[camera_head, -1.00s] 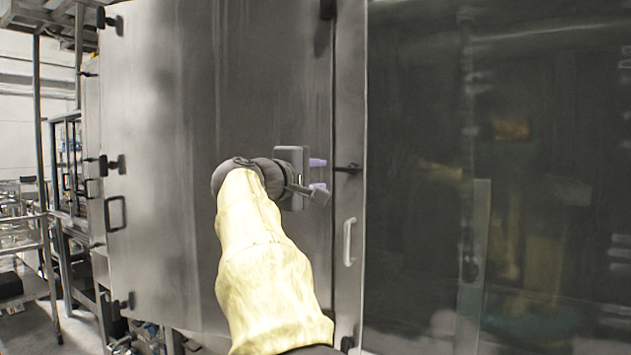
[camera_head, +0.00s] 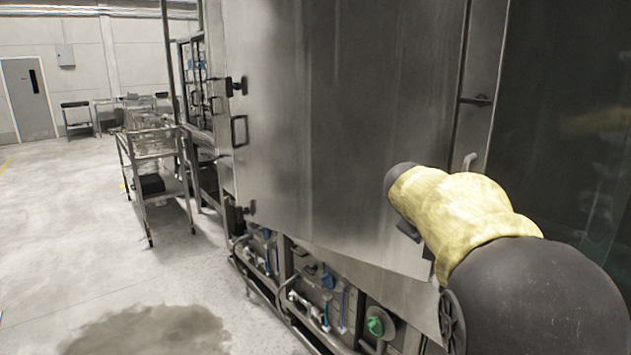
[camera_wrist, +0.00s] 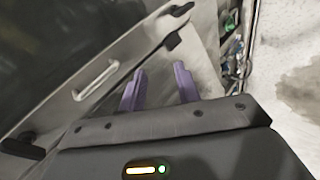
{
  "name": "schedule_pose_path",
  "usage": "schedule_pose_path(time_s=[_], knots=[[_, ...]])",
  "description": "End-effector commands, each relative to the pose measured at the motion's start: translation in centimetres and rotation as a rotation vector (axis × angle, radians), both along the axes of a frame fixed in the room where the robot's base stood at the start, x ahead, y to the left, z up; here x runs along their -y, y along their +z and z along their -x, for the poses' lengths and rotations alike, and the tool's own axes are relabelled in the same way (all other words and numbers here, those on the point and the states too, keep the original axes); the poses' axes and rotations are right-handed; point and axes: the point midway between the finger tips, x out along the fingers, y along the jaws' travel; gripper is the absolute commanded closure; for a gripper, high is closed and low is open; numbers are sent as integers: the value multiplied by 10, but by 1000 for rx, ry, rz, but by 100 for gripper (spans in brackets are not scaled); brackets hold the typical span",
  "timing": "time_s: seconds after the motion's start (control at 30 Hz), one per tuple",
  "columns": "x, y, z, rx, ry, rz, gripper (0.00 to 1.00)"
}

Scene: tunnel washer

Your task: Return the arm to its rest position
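My arm, in a yellow sleeve, reaches in from the lower right in the head view, in front of the washer's large steel door panel (camera_head: 330,120). The arm itself hides my gripper in that view. In the wrist view my gripper (camera_wrist: 160,82) shows two purple fingers spread apart with nothing between them. The fingers are in front of the lower part of the steel panel (camera_wrist: 203,68) and appear apart from it. A light bar handle (camera_wrist: 97,80) lies to the left of the fingers in the wrist view.
A dark glass panel (camera_head: 560,100) stands at the right. Pipes and a green valve (camera_head: 377,325) run under the washer. A metal trolley (camera_head: 155,150) stands at the left. Open concrete floor (camera_head: 70,230), with a dark stain (camera_head: 150,330), fills the lower left.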

Motion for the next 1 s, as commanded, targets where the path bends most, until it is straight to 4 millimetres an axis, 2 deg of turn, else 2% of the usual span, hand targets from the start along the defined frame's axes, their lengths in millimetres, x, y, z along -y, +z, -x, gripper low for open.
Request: schedule_pose_path(time_s=[0.1, 0.2, 0.37, 0.5, 0.6, 0.7, 0.8, 1.0], knots=[[-12, -44, 30, -63, -29, -168, 67], [-25, -79, 59, -109, -66, -299, 67], [-49, -125, 113, -176, -152, -491, 67], [-69, -156, 168, -227, -260, -636, 67], [-81, -173, 206, -257, -344, -717, 67], [-88, -185, 235, -274, -411, -769, 67], [-92, -191, 249, -281, -445, -792, 67], [-92, -193, 250, -281, -451, -794, 67]])
